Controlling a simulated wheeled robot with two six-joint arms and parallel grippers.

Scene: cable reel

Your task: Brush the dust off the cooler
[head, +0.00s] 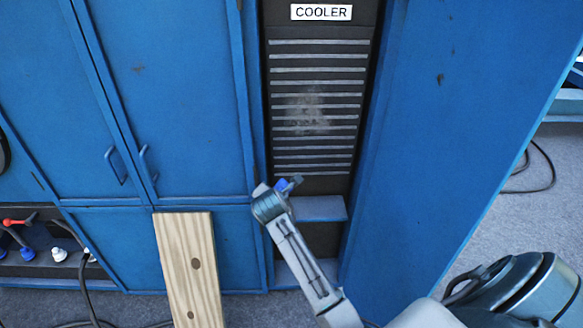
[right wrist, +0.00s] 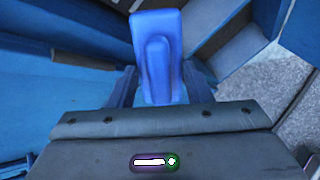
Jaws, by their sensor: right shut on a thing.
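The cooler (head: 315,187) is a dark panel with grey horizontal slats and a white "COOLER" label at its top, set in a recess in the blue cabinet. A pale dust patch (head: 308,110) covers several slats near its middle. My right gripper (head: 288,187) is at the lower left of the cooler in the head view, below the dust and apart from it. It is shut on a blue brush (right wrist: 157,60), of which mostly a smooth blue body shows in the right wrist view. Its bristles cannot be made out. My left gripper is not in view.
A blue ledge (head: 318,208) juts out below the slats. A tall blue panel (head: 460,130) stands right of the recess. Closed cabinet doors (head: 170,90) with handles are at left. A wooden plank (head: 180,245) stands in front. Cables (head: 88,275) lie at lower left.

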